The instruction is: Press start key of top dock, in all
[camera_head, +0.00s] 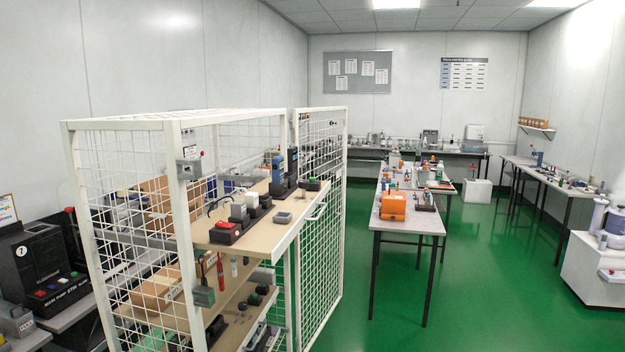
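A white mesh cage with shelves (258,240) stands at the left centre. On its top shelf lies a long black dock with a red front end (224,232) and several white and dark blocks standing in it. Behind it on the same shelf is another dark dock (284,189) with an upright blue handheld tester (277,168) and a taller black one beside it. No start key can be made out on either dock at this size, and I cannot tell which is the top dock. Neither of my grippers is in view.
A black machine with coloured buttons (48,265) sits on a bench at far left. A table with an orange case (393,206) stands right of the cage. The cage's mesh door (320,235) stands at its right side. Green floor (480,290) is clear at right centre.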

